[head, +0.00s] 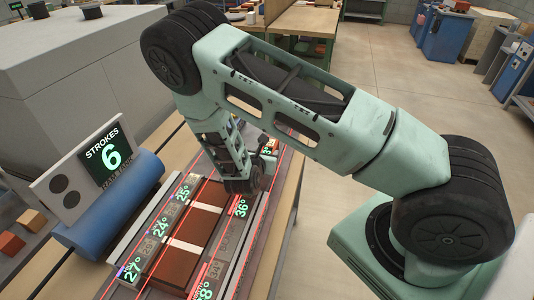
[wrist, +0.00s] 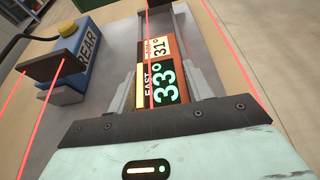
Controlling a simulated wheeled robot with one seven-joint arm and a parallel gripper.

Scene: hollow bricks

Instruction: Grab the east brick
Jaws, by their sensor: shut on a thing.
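My gripper (head: 243,184) is low at the far end of a row of red-brown bricks, in the middle of the head view. In the wrist view, grey jaw-like parts stand on both sides of a brown brick, the east brick (wrist: 160,87), with a label reading EAST and a green 33°. My gripper is shut on it. A second label reading 31° shows just beyond. In the head view I cannot make out the held brick behind my gripper. Whether it touches what lies under it cannot be told.
Red-brown bricks (head: 190,229) lie in a row between rails with green temperature readouts. Thin red lines run along the row.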

